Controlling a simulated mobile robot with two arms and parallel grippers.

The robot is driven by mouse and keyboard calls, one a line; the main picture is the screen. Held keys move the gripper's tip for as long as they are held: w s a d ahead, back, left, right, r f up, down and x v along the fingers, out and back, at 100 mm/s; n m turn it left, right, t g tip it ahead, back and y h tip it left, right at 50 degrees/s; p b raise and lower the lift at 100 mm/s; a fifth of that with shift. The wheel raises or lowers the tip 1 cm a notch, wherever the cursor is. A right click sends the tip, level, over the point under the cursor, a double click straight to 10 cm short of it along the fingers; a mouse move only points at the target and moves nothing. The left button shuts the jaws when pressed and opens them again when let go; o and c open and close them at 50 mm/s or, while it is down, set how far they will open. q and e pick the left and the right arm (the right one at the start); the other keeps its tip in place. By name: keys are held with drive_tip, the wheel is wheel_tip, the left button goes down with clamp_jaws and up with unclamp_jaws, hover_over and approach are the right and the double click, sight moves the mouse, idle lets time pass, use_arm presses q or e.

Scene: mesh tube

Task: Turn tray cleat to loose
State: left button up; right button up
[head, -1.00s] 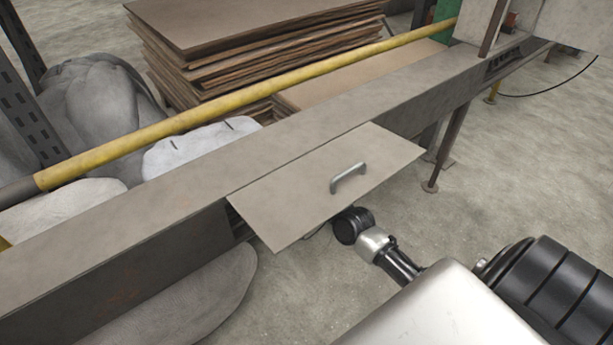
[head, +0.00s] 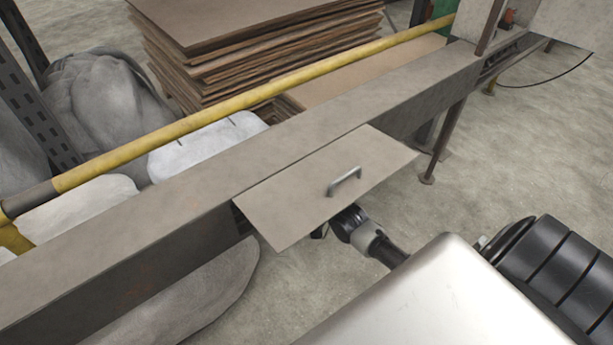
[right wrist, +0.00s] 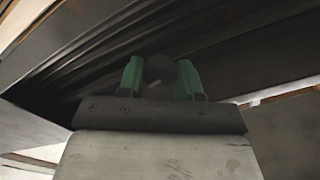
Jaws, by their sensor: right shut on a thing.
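A dark, rounded knob-like piece, which I take to be the tray cleat (right wrist: 160,68), shows in the right wrist view with a small pale mark low on it. My right gripper (right wrist: 160,82) has its two green fingers on either side of it and is shut on it. The underside around it is dark, so the cleat's exact turn is hard to tell. In the head view my right arm reaches under a flat tray panel (head: 290,205) with a metal handle (head: 345,181); the gripper and cleat are hidden there. My left gripper is not in view.
A long grey beam (head: 180,210) runs behind the panel. A yellow rail (head: 250,97), pale sacks (head: 200,148) and stacked brown boards (head: 250,50) lie beyond it. A thin post (head: 448,145) stands right of the panel. The floor (head: 500,160) at right is open.

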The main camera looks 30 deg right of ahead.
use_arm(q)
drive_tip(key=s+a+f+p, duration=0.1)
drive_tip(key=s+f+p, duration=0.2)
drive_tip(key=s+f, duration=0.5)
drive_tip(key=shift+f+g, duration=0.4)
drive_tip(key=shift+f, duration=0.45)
use_arm(e)
drive_tip(key=shift+f+n, duration=0.1)
drive_tip(key=shift+n, duration=7.5)
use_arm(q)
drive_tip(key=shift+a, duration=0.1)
use_arm(e)
drive_tip(key=o, duration=0.9)
drive_tip(key=shift+s, duration=0.1)
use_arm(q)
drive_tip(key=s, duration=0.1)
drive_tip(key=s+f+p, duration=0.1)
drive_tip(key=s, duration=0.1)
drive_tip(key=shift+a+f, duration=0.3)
use_arm(e)
drive_tip(key=s, duration=0.7)
drive_tip(key=s+d, duration=0.1)
drive_tip(key=s, duration=0.2)
drive_tip(key=shift+s, duration=0.3)
